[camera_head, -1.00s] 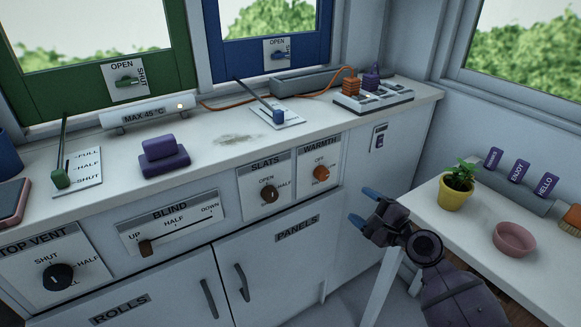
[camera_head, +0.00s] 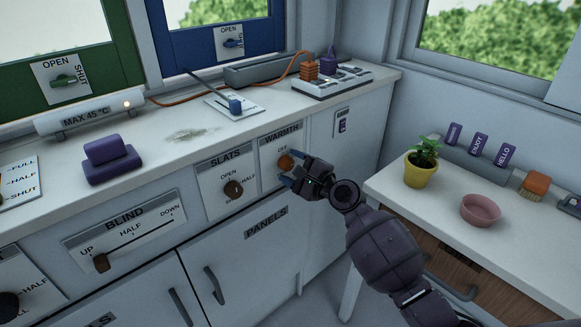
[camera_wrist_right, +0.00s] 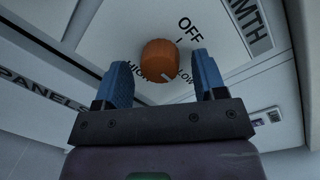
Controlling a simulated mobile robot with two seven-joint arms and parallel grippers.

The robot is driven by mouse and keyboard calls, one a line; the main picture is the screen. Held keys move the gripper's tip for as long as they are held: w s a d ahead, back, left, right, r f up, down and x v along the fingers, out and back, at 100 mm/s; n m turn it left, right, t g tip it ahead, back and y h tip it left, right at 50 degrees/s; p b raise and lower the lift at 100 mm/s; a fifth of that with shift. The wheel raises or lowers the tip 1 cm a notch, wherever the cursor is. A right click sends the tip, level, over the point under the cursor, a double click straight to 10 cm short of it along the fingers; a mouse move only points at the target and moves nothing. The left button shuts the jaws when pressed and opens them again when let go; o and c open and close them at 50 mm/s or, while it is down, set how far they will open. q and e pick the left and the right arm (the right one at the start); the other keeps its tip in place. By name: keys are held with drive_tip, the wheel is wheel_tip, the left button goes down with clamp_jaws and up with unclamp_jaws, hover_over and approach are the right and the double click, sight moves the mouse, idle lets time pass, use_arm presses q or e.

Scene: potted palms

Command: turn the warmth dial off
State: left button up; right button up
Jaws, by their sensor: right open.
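The warmth dial is an orange knob (camera_head: 286,162) on a white plate (camera_head: 270,180) headed WARMTH, on the cabinet front right of the SLATS dial. In the right wrist view the orange knob (camera_wrist_right: 159,61) lies just beyond and between the blue fingertips, with a light mark at its lower edge, pointing away from OFF, between HIGH and LOW. My right gripper (camera_head: 291,168) is open around the front of the knob; its blue fingers (camera_wrist_right: 162,75) appear apart from it. Whether they touch it I cannot tell. My left gripper is not in view.
The SLATS dial (camera_head: 233,188) sits close on the left, with the BLIND slider (camera_head: 101,262) further left. A side table (camera_head: 450,215) with a yellow plant pot (camera_head: 420,171) and pink bowl (camera_head: 480,209) stands right of my arm. The floor between is clear.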

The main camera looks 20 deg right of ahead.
drive_tip(key=shift+w+a, duration=0.15)
drive_tip(key=shift+w, duration=0.15)
drive_tip(key=c, duration=0.7)
drive_tip(key=shift+c, duration=1.1)
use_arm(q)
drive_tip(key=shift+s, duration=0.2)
